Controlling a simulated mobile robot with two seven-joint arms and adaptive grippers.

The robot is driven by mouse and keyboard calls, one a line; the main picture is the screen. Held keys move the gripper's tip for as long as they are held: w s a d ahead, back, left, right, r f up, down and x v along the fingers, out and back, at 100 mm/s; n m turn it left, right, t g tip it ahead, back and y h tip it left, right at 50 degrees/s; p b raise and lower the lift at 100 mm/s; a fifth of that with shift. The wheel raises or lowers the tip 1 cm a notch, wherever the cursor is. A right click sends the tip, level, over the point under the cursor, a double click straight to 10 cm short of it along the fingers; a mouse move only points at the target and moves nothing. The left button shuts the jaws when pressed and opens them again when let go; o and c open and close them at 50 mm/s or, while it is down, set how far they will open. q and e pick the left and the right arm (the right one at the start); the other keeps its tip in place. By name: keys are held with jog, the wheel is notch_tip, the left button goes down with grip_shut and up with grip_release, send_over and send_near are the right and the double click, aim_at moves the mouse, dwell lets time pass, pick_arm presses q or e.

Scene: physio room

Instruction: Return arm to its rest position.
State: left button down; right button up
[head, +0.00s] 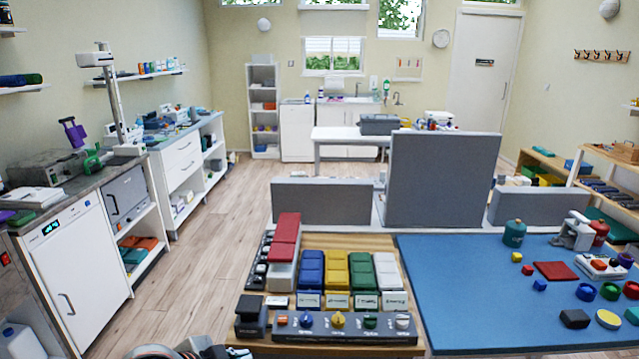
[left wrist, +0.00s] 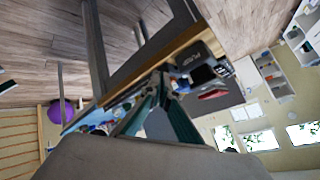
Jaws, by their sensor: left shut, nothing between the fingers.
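My left gripper (left wrist: 160,84) shows in the left wrist view, with its two dark green-grey fingers drawn together at the tips and nothing between them. In the head view, only a dark part of my left gripper and arm (head: 200,349) shows at the bottom edge, just left of the wooden bench (head: 380,243). The tips are cut off there. The gripper looks apart from the bench and its things. My right gripper is in neither view.
The bench's near left corner holds a dark box (head: 251,316) and a grey panel with coloured knobs (head: 345,327). Coloured blocks stand behind, and a blue mat (head: 470,290) lies to the right. Open wood floor (head: 190,270) separates the bench from the left counter (head: 75,180).

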pick_arm(q)
jog(key=s+a+f+n+t+y, duration=0.1)
jog(key=s+f+n, duration=0.3)
jog(key=s+f, duration=0.6)
jog(key=s+a+f+n+y, duration=0.1)
jog(key=s+a+f+n, duration=0.3)
jog(key=s+f, duration=0.6)
jog(key=shift+s+t, duration=0.3)
jog(key=shift+t, duration=0.1)
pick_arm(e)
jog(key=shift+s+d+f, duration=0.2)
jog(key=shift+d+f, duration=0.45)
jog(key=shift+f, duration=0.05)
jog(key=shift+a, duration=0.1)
pick_arm(q)
jog(key=shift+d, duration=0.1)
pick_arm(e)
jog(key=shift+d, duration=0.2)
